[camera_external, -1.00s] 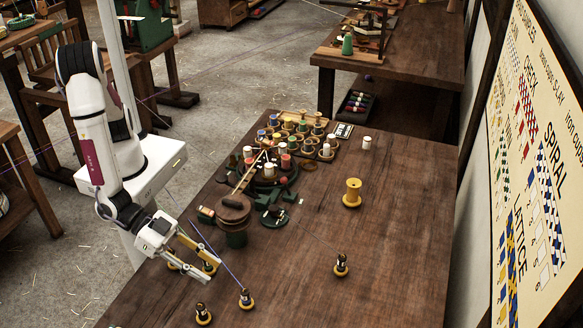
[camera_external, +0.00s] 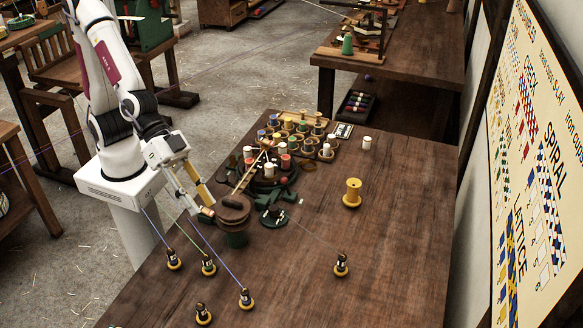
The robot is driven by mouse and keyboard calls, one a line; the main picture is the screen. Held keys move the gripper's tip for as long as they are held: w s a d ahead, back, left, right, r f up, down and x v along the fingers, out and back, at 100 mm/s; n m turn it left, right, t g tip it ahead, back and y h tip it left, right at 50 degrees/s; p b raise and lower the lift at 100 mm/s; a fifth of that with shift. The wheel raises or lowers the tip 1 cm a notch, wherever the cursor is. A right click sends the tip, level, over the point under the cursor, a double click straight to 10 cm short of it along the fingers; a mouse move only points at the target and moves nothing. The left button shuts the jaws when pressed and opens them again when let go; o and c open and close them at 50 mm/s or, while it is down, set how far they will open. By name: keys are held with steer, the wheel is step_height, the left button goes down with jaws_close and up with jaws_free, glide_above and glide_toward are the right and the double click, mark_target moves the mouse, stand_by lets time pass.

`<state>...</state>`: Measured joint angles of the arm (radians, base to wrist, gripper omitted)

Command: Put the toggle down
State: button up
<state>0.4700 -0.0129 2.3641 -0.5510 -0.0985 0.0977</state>
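My gripper (camera_external: 203,206) reaches down at the left edge of the table, with its two fingers apart. Its tips are just at a small brown and dark green piece (camera_external: 206,215), which may be the toggle; its shape is too small to make out. That piece lies beside the round brown top (camera_external: 233,206) of a dark green stand (camera_external: 235,238). I see nothing held between the fingers, though the tips partly cover the small piece. Whether they touch it I cannot tell.
Several yellow-based bobbins with threads stand near the left front, one (camera_external: 246,299) among them. Another bobbin (camera_external: 341,265) stands mid-table. A yellow spool (camera_external: 352,193) stands to the right. Crowded spools and a rack (camera_external: 297,128) fill the back. The right side of the table (camera_external: 400,240) is clear.

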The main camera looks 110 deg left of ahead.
steer(key=s+a+r+g+y, duration=0.1)
steer(key=s+a+r+y, duration=0.1)
steer(key=s+a, duration=0.8)
steer(key=s+a+r+g+y, duration=0.2)
steer(key=s+a, duration=0.9)
steer(key=s, duration=0.2)
steer(key=shift+a+r+g, duration=0.15)
steer(key=shift+a+g, duration=0.15)
